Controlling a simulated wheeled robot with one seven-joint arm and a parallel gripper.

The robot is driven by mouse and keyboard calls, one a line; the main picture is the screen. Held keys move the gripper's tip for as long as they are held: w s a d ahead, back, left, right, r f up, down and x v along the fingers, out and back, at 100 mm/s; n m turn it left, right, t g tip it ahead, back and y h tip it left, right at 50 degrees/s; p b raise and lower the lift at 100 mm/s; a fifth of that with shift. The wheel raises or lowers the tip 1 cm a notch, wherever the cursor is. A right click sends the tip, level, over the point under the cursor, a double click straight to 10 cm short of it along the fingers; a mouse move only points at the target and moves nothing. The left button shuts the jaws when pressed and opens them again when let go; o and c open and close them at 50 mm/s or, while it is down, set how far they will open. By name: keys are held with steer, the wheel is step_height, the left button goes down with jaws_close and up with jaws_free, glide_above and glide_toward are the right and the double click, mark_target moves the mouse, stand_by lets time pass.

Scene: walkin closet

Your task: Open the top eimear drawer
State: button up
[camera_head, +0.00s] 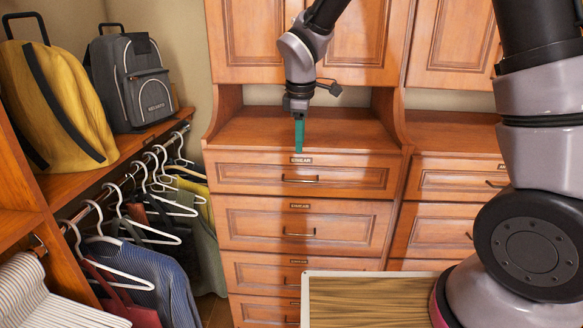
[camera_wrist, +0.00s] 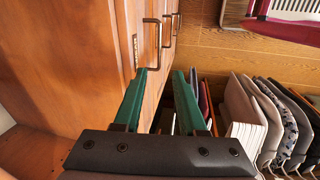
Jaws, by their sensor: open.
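The top drawer (camera_head: 240,176) of the wooden dresser is closed, with a dark label plate (camera_head: 301,160) above its thin metal handle (camera_head: 300,180). The label lettering is too small to read surely. My gripper (camera_head: 299,149) points down in front of the dresser, its green fingers just above the label in the picture. In the wrist view my gripper (camera_wrist: 160,74) shows two separated green fingers with nothing between them. The nearest drawer handle (camera_wrist: 152,42) lies just beyond the fingertips there, apart from them. The drawer front (camera_wrist: 122,40) is to the left.
More closed drawers (camera_head: 300,233) are below, and another dresser column (camera_head: 455,180) is at right. Hanging clothes (camera_head: 150,270) fill the left, under a shelf with a yellow backpack (camera_head: 50,100) and a grey backpack (camera_head: 133,85). A wood-topped, pale-rimmed surface (camera_head: 365,300) is at bottom centre.

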mark_target(295, 173)
steer(key=shift+n, duration=0.4)
steer(key=x, duration=0.4)
steer(key=a+x, duration=0.1)
steer(key=x, duration=0.7)
steer(key=shift+w+a+f, duration=0.1)
steer(key=shift+a, duration=0.05)
jaws_close()
stand_by(0.7)
